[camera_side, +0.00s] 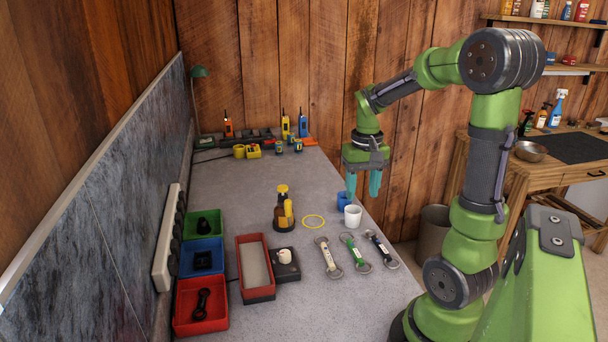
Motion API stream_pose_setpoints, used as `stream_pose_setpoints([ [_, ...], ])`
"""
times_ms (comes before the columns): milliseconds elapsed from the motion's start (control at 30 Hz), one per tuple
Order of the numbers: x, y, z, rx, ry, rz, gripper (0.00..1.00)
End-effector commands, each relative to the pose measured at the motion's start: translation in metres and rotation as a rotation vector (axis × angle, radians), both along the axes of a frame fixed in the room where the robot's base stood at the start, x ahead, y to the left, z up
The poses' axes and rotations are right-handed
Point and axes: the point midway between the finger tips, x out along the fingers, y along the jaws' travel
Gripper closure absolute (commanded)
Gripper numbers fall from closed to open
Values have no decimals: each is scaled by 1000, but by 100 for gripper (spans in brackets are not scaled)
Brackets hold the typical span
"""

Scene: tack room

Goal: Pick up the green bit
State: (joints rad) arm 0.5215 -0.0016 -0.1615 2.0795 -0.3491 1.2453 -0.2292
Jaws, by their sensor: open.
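The green bit (355,253) lies on the grey table between two similar bits, with a ring at each end. A white bit (328,257) lies to its left and a dark blue bit (381,249) to its right. My gripper (363,192) is open and empty, pointing down with its teal fingers apart. It hangs in the air near the right side of the table, beyond the bits in this view. Nothing covers the green bit.
A white cup (352,216) and a blue cup (343,201) stand below my gripper. A red tray (256,290) and small bins (201,317) line the left side. The table's front middle is clear.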

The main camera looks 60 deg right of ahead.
Motion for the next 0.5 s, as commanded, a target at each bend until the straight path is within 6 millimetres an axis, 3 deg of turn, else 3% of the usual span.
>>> stream_pose_setpoints([
  [500,-2,4,-98,9,6,11,50],
])
